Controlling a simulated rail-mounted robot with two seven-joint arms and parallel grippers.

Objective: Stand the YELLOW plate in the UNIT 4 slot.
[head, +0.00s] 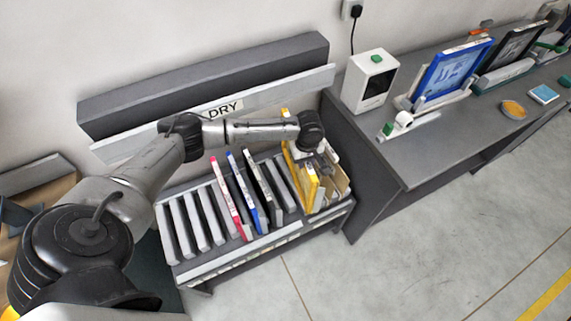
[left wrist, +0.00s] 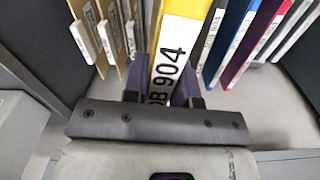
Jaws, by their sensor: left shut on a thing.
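The yellow plate (head: 309,190) stands near the right end of the drying rack in the head view. In the left wrist view the yellow plate (left wrist: 182,45) has a white edge label ending in 904 and sits between my fingers. My left gripper (head: 319,162) is shut on it, and its fingers also show in the wrist view (left wrist: 162,92). The fingers partly hide the plate. On the desk, a blue-framed plate (head: 450,74) and a black-framed plate (head: 511,46) stand in holders. I cannot read any UNIT 4 label.
The rack (head: 176,228) under the DRY sign (head: 224,109) holds a pink plate (head: 231,197), a blue plate (head: 247,190) and a black plate (head: 263,188). Tan dividers (left wrist: 93,30) are left of the yellow plate in the wrist view. A white box (head: 369,80) stands on the desk (head: 428,150).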

